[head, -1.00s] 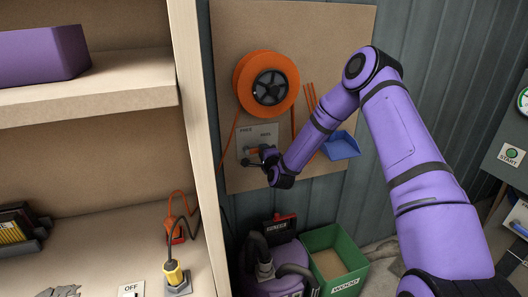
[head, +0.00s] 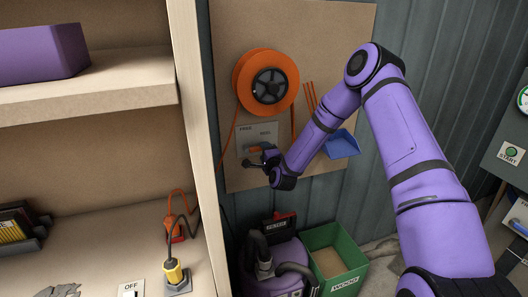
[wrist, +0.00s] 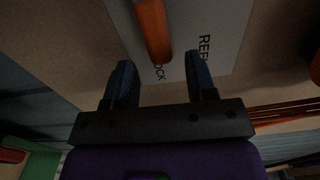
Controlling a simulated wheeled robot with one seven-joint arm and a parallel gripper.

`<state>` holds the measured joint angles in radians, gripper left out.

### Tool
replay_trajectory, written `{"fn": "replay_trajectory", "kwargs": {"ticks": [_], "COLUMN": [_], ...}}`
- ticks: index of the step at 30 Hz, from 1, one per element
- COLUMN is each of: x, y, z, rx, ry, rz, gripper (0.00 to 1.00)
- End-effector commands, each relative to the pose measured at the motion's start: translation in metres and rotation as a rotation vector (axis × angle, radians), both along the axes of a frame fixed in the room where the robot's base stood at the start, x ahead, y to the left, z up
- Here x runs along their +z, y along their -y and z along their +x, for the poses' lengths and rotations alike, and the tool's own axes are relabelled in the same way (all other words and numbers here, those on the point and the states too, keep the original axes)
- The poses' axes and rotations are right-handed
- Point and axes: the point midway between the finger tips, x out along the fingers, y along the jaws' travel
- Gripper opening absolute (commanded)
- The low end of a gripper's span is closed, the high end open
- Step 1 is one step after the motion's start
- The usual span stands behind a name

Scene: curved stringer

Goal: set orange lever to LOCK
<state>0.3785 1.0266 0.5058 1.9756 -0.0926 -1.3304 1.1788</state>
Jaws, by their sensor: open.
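The orange lever (head: 253,149) is on a grey plate (head: 246,134) fixed to the tan board, below the orange reel. My gripper (head: 261,162) is just below the lever. In the wrist view my gripper (wrist: 159,72) is open and empty, with the lever's end just ahead of the gap between its fingers.
The orange reel (head: 245,74) hangs above the plate, with its cord running down. A blue tray (head: 341,145) is to the right on the board. A shelf upright (head: 200,120) stands close at left. A green bin (head: 345,262) and a purple vacuum (head: 290,256) are below.

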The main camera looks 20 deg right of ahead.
Motion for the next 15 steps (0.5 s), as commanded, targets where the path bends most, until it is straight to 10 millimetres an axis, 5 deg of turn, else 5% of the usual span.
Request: {"fn": "replay_trajectory", "kwargs": {"ticks": [15], "x": [-0.001], "y": [0.0], "z": [-0.084], "rx": [0.0], "ry": [-0.003], "rz": [0.001], "gripper": [0.51]}}
